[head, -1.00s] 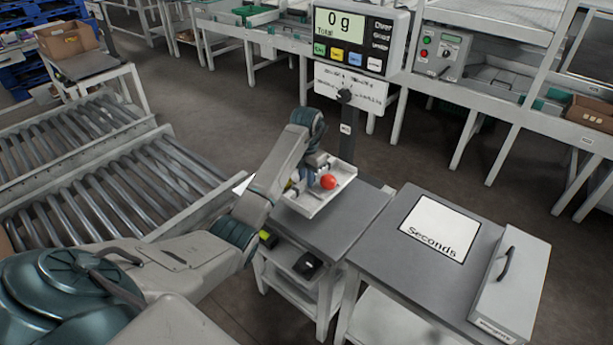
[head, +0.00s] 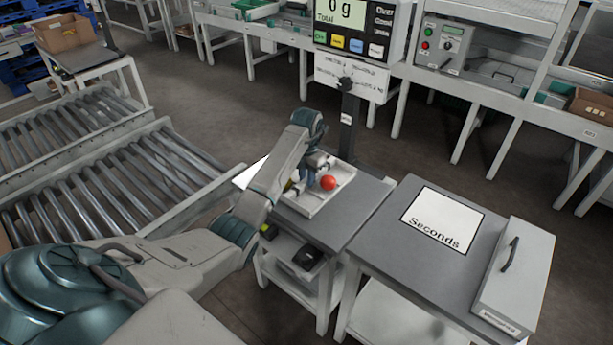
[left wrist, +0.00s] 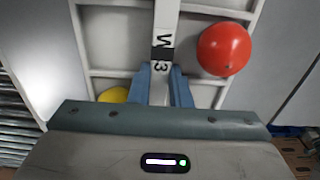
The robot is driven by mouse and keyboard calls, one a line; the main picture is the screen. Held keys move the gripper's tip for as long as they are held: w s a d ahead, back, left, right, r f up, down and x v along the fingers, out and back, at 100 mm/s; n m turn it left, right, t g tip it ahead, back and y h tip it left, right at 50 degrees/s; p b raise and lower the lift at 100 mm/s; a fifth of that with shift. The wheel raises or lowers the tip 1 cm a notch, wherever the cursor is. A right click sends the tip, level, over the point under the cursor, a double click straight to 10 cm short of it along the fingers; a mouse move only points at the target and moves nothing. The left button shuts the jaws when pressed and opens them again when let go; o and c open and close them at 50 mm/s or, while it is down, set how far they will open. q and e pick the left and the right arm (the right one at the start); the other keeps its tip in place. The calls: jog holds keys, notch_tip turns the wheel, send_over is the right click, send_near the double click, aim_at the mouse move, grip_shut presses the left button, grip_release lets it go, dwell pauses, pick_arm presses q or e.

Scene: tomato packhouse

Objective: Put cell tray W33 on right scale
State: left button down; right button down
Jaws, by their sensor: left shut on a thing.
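The cell tray W33 (head: 329,199) is a shallow white divided tray over a grey-topped table. In the left wrist view its white centre bar (left wrist: 166,16) carries black lettering, partly covered by my fingers. A red tomato (head: 328,182) sits in it, also clear in the left wrist view (left wrist: 223,49); a yellow one (left wrist: 114,95) is partly hidden. My left gripper (head: 311,177) is shut on the tray's centre bar. I cannot tell whether the tray touches the surface. A scale display (head: 340,12) on a post behind reads 0 g. My right gripper is not in view.
Right of the tray stands a grey table with a white "Seconds" sheet (head: 441,219) and a grey handled box (head: 513,278). Roller conveyors (head: 120,185) lie on the left. A bench with a control box (head: 443,45) runs along the back, beyond open floor.

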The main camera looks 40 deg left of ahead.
pick_arm(q)
jog(key=shift+f, duration=0.2)
dwell(0.6)
jog(key=c, duration=1.3)
grip_release()
jog(key=shift+c, duration=1.4)
jog(key=shift+r, duration=0.1)
jog(key=shift+r+p, duration=2.8)
jog(key=shift+r, duration=0.65)
